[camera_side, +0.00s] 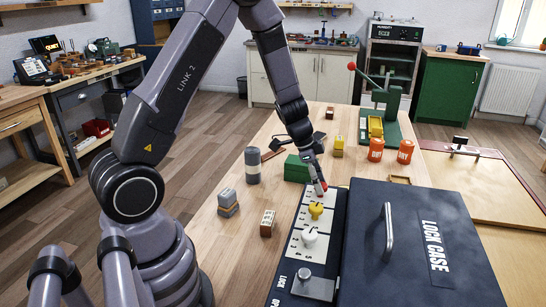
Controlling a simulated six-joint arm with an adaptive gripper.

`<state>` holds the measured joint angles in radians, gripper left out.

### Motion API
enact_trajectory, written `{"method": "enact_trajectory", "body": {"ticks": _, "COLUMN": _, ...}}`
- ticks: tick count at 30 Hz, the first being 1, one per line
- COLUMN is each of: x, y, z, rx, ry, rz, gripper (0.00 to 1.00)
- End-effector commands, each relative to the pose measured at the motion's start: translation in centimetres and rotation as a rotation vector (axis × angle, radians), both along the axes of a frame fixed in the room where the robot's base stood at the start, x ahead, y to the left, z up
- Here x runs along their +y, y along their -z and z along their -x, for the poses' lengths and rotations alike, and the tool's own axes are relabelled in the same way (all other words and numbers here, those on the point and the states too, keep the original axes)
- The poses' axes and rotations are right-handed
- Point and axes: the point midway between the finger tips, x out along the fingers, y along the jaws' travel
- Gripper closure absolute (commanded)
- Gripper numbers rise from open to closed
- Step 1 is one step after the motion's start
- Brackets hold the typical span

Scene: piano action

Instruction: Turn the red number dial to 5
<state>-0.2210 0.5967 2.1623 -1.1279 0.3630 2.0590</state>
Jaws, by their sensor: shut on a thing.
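The red number dial (320,189) is at the far end of a light panel strip on the left side of the dark lock case (385,280). My gripper (318,180) points down at it from above, shut on the dial. The fingers and the small scale hide the dial's number and pointer. A yellow dial (316,210) and a white dial (309,236) sit nearer on the same strip.
A metal latch plate (314,286) is at the strip's near end. A green block (297,168) stands close behind the gripper. Orange cans (376,149), a grey cylinder (252,165) and small blocks (267,222) stand around. The case handle (388,233) rises to the right.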

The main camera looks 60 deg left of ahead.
Motion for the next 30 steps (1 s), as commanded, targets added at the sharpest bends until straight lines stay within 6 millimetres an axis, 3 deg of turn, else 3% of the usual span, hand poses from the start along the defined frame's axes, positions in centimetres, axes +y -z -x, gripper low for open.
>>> {"method": "enact_trajectory", "body": {"ticks": 15, "x": -0.23, "y": 0.00, "z": 0.15, "rx": 0.001, "ry": -0.428, "rz": -0.001, "gripper": 1.00}}
{"method": "enact_trajectory", "body": {"ticks": 30, "x": -0.27, "y": -0.04, "z": 0.07, "rx": -0.001, "ry": -0.576, "rz": 0.000, "gripper": 1.00}}
